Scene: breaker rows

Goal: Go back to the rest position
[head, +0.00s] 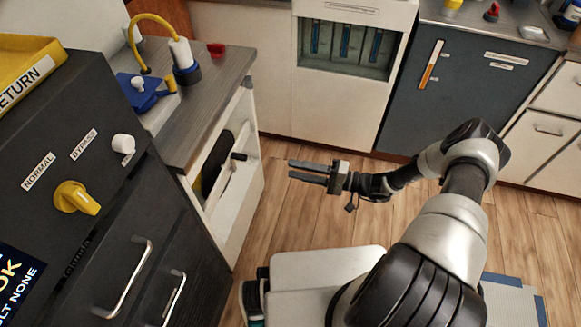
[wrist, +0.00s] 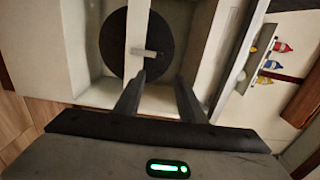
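My gripper (head: 308,172) is in the middle of the head view, over the wooden floor, to the right of the open white cabinet. Its two dark fingers are apart, point left, and hold nothing. In the wrist view the gripper (wrist: 160,80) also shows its fingers apart with nothing between them. A dark round disc (wrist: 115,45) with a small pale piece on it lies beyond the fingertips, inside a pale compartment. I cannot tell whether the fingers touch it; the head view shows a gap between gripper and cabinet.
The white cabinet (head: 248,190) stands open below a grey counter (head: 205,110). A dark panel (head: 60,140) with a yellow knob (head: 76,197) stands at the left. A dark grey cabinet (head: 440,100) is at the back. Wooden floor (head: 300,215) is clear around my gripper.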

